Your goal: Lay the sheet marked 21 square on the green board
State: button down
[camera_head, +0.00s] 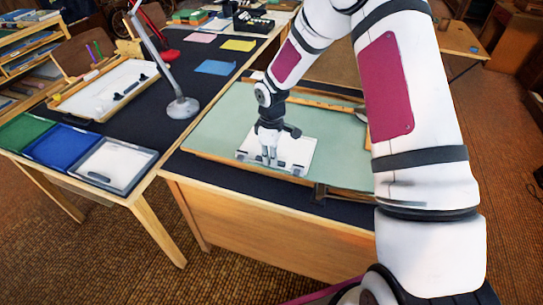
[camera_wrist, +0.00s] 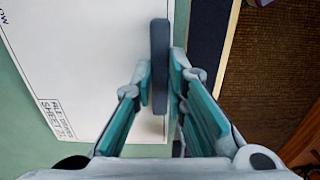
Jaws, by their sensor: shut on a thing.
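The green board (camera_head: 335,128) lies on the right-hand desk. A white sheet (camera_head: 297,152) is over its front part, close to the board's front edge. In the wrist view the sheet (camera_wrist: 95,60) shows a printed border and a title box reading "SHEET 2"; the last digit is unclear. My gripper (camera_head: 268,162) points down at the sheet. In the wrist view my gripper (camera_wrist: 161,75) has its teal fingers shut on a dark grey bar (camera_wrist: 159,45) at the sheet's right side. The sheet's front edge looks roughly parallel to the board's. I cannot tell whether it lies flat.
A lamp (camera_head: 182,107) stands on the left desk near the board. A white tray (camera_head: 105,165), a blue tray (camera_head: 66,147) and a green tray (camera_head: 24,131) sit at its front. Coloured papers lie farther back. The board's back half is mostly clear.

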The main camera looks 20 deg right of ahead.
jog(key=c, duration=1.5)
grip_release()
notch_tip(320, 180, up, 12)
